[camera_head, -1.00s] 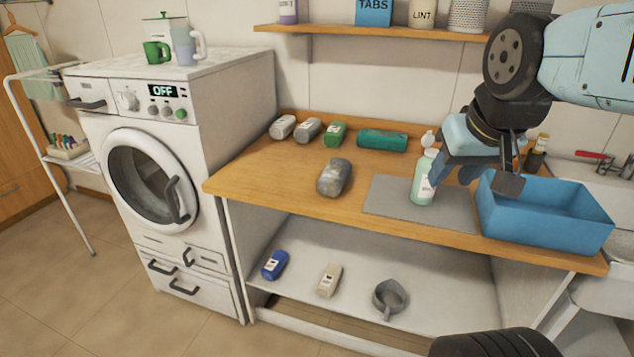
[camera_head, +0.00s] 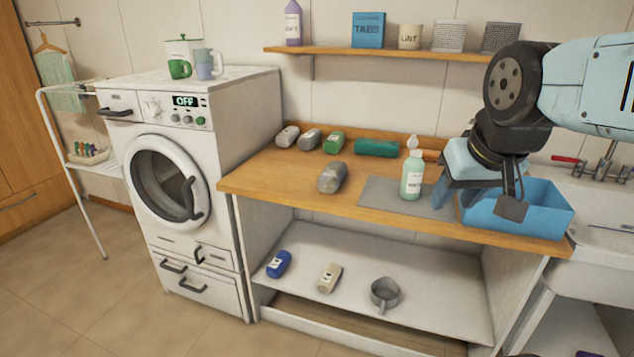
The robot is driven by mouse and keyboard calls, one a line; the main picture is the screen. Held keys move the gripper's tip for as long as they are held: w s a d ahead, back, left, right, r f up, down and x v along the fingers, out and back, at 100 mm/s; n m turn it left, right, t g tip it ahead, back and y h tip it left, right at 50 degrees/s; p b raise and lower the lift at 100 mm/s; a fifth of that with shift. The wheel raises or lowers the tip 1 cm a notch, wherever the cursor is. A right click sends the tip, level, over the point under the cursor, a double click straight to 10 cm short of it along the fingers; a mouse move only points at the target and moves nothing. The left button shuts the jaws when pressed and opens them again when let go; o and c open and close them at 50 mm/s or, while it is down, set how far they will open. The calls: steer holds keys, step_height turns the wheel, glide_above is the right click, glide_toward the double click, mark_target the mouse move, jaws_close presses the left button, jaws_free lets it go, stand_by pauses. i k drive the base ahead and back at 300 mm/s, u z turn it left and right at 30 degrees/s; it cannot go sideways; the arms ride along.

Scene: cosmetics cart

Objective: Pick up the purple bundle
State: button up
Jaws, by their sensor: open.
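I cannot make out a purple bundle clearly. A small sliver of dark purple (camera_head: 589,353) shows at the bottom right edge of the picture, low under the sink; it is cut off and I cannot tell what it is. My gripper (camera_head: 478,200) is open and hangs at the right in front of the blue bin (camera_head: 545,222), hiding part of it. I see nothing between its fingers. A white-capped pale green bottle (camera_head: 411,178) stands just left of it on a grey mat (camera_head: 377,195).
Several rolled bundles, grey and green (camera_head: 377,147), lie on the wooden counter (camera_head: 270,183). The lower shelf holds a blue bundle (camera_head: 279,264), a beige bundle (camera_head: 329,278) and a grey scoop (camera_head: 384,293). A washing machine (camera_head: 215,150) stands left, a sink (camera_head: 605,238) right. Floor (camera_head: 110,300) is clear at left.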

mark_target(329, 181)
steer(key=z, duration=0.2)
steer(key=i, duration=0.9)
steer(key=u, duration=0.1)
